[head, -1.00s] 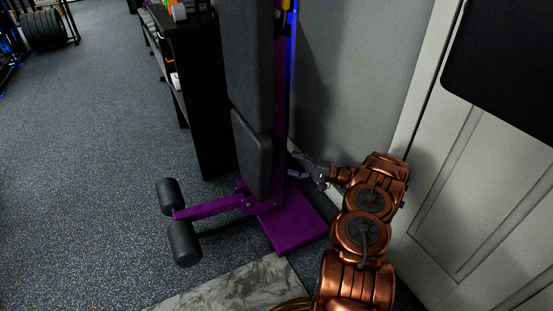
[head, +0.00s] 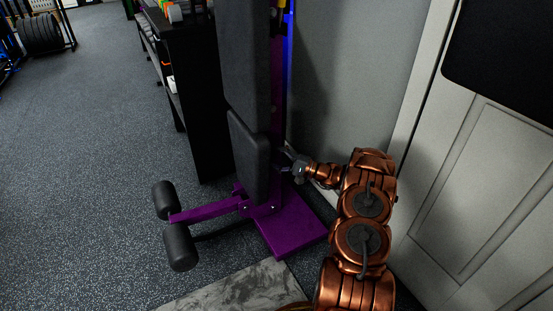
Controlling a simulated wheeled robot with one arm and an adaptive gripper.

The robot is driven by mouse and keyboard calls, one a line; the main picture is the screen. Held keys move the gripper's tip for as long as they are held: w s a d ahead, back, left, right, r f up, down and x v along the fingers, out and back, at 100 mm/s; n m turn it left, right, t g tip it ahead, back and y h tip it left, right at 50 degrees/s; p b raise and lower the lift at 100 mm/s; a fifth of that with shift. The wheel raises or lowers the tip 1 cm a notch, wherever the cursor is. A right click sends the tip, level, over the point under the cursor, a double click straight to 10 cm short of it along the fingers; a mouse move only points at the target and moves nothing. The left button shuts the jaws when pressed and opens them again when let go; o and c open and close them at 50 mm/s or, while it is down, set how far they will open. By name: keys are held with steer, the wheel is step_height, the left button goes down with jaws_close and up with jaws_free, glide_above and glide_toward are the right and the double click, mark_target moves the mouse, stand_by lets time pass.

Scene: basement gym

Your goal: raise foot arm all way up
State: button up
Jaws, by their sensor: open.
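The foot arm (head: 206,211) is a purple bar sticking out to the left from the foot of a purple bench frame. It carries two black foam rollers (head: 180,247) at its outer end and lies low, roughly level, above the floor. My gripper (head: 287,160) is open beside the right edge of the lower black pad (head: 249,157), behind the upright. Its fingertips are partly hidden by the pad and frame, so I cannot tell whether they touch anything. The gripper is well apart from the rollers.
The tall black back pad (head: 246,62) stands above the purple base plate (head: 290,222). A black shelf (head: 205,110) stands behind it. A grey wall and a white door (head: 460,190) close off the right. A marbled mat (head: 235,287) lies in front. Floor to the left is clear.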

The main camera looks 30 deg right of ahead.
steer(key=shift+c, duration=0.4)
jaws_close()
